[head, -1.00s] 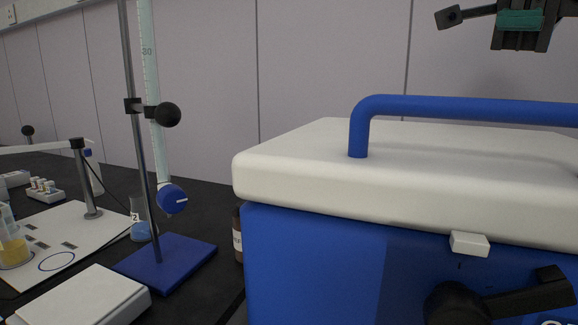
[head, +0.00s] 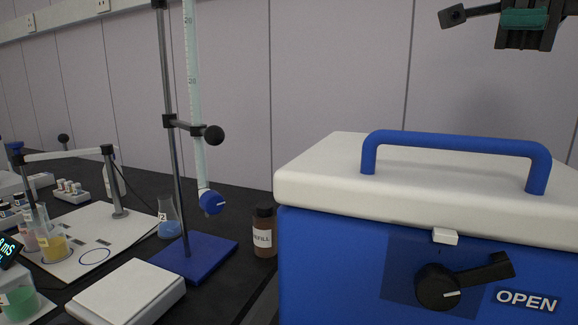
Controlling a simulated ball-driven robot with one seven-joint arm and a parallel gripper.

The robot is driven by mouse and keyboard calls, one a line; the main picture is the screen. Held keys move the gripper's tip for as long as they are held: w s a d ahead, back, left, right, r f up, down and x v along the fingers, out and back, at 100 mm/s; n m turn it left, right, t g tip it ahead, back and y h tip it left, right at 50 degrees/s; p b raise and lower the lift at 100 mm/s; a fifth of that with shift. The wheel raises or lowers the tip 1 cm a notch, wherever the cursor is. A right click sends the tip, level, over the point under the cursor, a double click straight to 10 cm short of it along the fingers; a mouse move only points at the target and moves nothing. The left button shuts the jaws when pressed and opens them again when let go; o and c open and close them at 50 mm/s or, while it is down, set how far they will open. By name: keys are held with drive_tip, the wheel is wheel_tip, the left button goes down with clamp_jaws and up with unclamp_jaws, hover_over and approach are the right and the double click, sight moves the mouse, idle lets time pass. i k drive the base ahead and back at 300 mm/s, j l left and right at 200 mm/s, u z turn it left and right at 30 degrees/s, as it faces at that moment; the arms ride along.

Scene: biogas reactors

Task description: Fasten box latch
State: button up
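The blue box (head: 330,262) with a white lid (head: 330,192) and a blue handle (head: 460,142) stands close on the right. The lid rests down on the box. The black latch (head: 437,286) on its front has a lever pointing right and slightly up, towards the label "OPEN" (head: 527,300). A small white tab (head: 445,237) sits at the lid edge just above the latch. Part of my gripper (head: 522,20) shows at the top right, above and apart from the box, cut off by the frame edge. Whether its fingers are open cannot be told.
A burette stand with a blue base (head: 194,258) stands left of the box, near a brown bottle (head: 264,232). A white balance (head: 128,291) and flasks, including a yellow one (head: 52,244), are further left. The wall (head: 320,80) is behind.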

sight(436, 288)
drive_tip(key=k+j, duration=0.25)
drive_tip(key=k, duration=0.15)
drive_tip(key=k+j, duration=0.25)
drive_tip(key=k, duration=0.15)
drive_tip(key=k+j, duration=0.25)
drive_tip(key=k, duration=0.15)
